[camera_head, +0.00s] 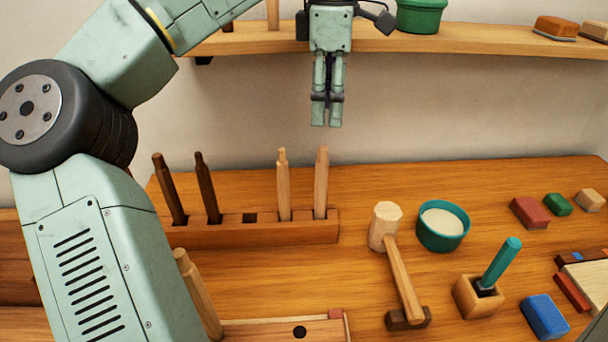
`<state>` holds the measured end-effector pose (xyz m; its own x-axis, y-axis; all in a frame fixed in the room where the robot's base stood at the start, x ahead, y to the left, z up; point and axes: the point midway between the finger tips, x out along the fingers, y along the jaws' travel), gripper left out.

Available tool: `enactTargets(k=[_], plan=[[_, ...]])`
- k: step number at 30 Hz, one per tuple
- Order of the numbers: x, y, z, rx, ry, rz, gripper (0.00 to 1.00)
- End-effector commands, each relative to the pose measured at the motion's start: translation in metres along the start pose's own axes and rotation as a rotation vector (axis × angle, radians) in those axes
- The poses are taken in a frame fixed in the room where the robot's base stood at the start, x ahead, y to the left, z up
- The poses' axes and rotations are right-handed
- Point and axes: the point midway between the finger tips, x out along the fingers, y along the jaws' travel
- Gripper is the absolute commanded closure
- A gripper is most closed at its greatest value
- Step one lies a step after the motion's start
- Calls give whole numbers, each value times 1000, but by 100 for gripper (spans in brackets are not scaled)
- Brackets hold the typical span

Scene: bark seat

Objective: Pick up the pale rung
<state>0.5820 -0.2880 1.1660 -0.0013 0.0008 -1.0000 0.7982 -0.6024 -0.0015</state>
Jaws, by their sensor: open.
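Two pale rungs stand upright in a wooden rack (260,233) on the bench: one pale rung (283,188) and, to its right, another slightly thicker-looking pale rung (321,185). My gripper (327,122) points down above the rack, empty, with its fingertips over the right pale rung in the picture and apart from it. Its fingers are open, though they look close together from this angle. Two dark rungs (170,190) (207,188) stand in the left part of the rack, with an empty square hole between the dark and pale ones.
Another pale piece (198,295) leans by my arm in front. A mallet (398,265), a teal bowl (443,225), a teal-handled tool in a block (477,297) and coloured blocks (530,212) lie to the right. A shelf (440,38) crosses behind my gripper.

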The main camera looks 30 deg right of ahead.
Motion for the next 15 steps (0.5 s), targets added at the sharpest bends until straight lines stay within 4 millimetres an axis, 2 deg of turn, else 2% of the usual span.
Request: enactTargets(k=[9, 15], plan=[[43, 0, -1, 1, 0, -2, 58], [57, 0, -1, -1, -1, -1, 58]])
